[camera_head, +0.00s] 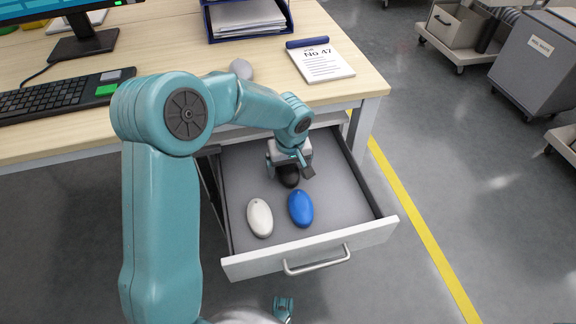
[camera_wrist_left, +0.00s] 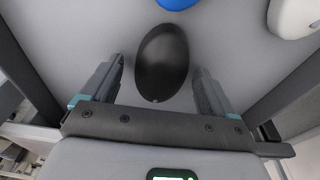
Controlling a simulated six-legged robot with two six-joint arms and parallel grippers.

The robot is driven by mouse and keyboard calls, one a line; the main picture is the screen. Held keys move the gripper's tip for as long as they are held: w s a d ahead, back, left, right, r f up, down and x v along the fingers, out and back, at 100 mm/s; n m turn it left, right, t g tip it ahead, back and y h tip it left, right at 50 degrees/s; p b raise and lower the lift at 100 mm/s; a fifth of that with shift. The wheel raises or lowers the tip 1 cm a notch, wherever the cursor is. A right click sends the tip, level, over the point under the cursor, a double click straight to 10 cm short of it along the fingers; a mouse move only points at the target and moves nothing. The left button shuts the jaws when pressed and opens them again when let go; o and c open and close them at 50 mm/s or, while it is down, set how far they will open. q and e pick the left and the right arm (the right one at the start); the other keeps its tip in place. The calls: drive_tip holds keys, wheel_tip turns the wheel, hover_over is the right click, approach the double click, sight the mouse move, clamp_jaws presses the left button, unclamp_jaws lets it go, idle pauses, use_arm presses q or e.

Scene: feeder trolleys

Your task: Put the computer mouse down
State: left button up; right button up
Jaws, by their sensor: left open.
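A black computer mouse (camera_head: 289,178) lies on the grey floor of the open drawer (camera_head: 350,241), partly hidden by my left gripper (camera_head: 291,166) in the head view. In the left wrist view the black mouse (camera_wrist_left: 162,62) sits between the two fingers of my left gripper (camera_wrist_left: 160,76). The fingers are open, with a gap visible on each side of the mouse. A white mouse (camera_head: 259,217) and a blue mouse (camera_head: 300,208) lie in the drawer nearer its front. My right gripper cannot be made out.
The drawer's right side has bare floor. Trolleys (camera_head: 535,65) stand beyond a yellow line (camera_head: 420,220).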

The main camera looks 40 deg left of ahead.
sight(290, 173)
use_arm(q)
drive_tip(key=shift+r+p, duration=0.35)
drive_tip(key=shift+r, duration=0.15)
wheel_tip(290, 173, up, 11)
drive_tip(key=s+d+p, duration=0.1)
drive_tip(key=p, duration=0.2)
drive_tip(key=shift+s+d, duration=0.15)
drive_tip(key=shift+r, duration=0.1)
